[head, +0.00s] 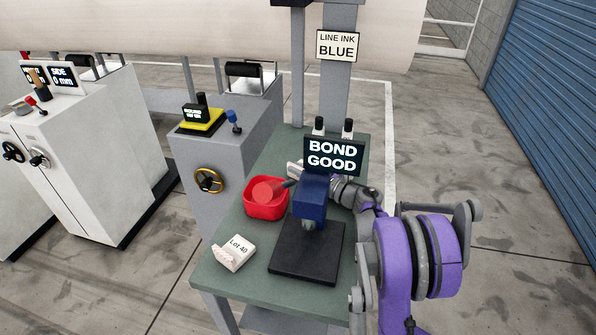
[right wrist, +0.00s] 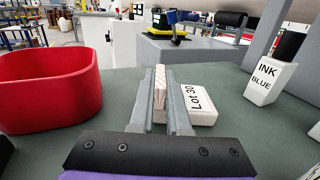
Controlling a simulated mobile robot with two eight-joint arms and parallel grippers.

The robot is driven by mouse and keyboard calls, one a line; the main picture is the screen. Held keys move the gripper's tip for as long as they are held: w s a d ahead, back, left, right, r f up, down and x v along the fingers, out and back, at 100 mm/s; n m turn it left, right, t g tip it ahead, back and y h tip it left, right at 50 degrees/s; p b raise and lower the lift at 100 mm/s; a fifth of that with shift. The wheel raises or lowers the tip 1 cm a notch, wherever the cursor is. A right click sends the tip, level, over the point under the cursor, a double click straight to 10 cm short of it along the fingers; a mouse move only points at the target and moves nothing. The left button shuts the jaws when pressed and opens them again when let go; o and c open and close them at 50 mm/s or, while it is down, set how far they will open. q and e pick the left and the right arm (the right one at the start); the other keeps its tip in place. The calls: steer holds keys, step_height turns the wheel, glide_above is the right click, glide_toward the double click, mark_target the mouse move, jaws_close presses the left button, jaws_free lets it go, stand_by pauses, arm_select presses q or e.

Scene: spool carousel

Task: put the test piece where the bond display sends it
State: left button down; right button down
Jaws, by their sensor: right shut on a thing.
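The bond display (head: 333,156) reads "BOND GOOD" above a blue tester (head: 312,200) on a black base. My right gripper (right wrist: 158,85) is shut on the test piece (right wrist: 160,92), a narrow pale pinkish strip held upright between the fingers. A white box marked "Lot 30" (right wrist: 202,103) is close beside the right finger; I cannot tell whether the strip touches it. In the head view the right gripper (head: 288,185) is partly hidden behind the tester, beside the red bin (head: 265,212). A white "Lot 40" box (head: 235,252) lies at the table's front left. My left gripper is not in view.
The red bin (right wrist: 48,95) fills the left of the wrist view. A white ink bottle marked "INK BLUE" (right wrist: 268,82) stands at right. A sign reads "LINE INK BLUE" (head: 337,46). Grey machine cabinets (head: 205,150) stand left of the green table (head: 225,285).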

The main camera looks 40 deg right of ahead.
steer(key=c, duration=0.9)
jaws_free()
steer(key=shift+s+a+f, duration=0.1)
steer(key=shift+a+f, duration=0.25)
steer(key=shift+f, duration=0.25)
steer(key=shift+r, duration=0.25)
steer(key=shift+d+r+p, duration=0.1)
steer(key=shift+r+p, duration=0.25)
steer(key=shift+p, duration=0.2)
steer(key=v, duration=1.2)
steer(key=shift+d+r+b, duration=0.1)
steer(key=shift+d+b, duration=0.15)
steer(key=shift+b, duration=0.05)
